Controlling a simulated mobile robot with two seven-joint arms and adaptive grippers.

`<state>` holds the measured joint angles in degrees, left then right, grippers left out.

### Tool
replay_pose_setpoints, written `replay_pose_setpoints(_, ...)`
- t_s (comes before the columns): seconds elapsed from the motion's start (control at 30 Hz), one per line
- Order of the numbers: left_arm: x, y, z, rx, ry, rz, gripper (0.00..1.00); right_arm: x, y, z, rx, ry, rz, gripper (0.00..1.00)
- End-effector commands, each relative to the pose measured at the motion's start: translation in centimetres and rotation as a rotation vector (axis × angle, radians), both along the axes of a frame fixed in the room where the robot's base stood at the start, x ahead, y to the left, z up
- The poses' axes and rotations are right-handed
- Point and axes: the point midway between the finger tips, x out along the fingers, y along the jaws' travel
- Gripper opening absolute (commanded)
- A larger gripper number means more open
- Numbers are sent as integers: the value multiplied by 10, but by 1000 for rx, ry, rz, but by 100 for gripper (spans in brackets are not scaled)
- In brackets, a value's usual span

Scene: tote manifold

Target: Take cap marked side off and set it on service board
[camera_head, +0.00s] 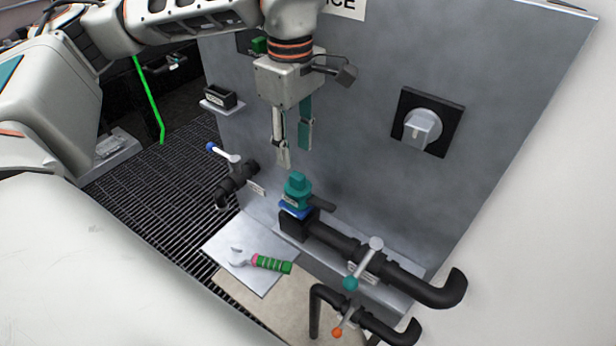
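A teal cap (297,187) sits upright on a blue ring (295,211) on top of a black fitting (294,226) of the pipe manifold. A small white label is near it, but its text is too small to read. My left gripper (294,156) points down just above the cap, fingers apart and empty, not touching it. A pale flat board (226,247) lies in front of the manifold, with a wrench with a green and pink handle (270,263) on it. I cannot tell for sure that this is the service board. My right gripper is not in view.
A grey wall panel (360,190) stands close behind, with a grey rotary knob (422,127). Black pipes (345,244) run right, with a teal-tipped lever (363,262) and orange-tipped lever (346,317). A blue-tipped valve (225,155) is left. The board is partly clear around the wrench.

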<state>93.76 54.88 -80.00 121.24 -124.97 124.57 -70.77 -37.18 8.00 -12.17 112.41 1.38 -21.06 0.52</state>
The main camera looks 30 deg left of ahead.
Motion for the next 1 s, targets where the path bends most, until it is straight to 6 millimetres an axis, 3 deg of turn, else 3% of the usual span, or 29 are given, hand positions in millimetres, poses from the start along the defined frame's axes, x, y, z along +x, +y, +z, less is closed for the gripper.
replay_pose_setpoints(0.6, 0, -7, -70, -2, 4, -1, 35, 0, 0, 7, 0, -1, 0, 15)
replay_pose_setpoints(0.9, 1, -7, -75, -2, 2, -1, 35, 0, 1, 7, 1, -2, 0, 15)
replay_pose_setpoints(1.0, 1, -7, -75, -2, 2, -1, 11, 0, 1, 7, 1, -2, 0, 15)
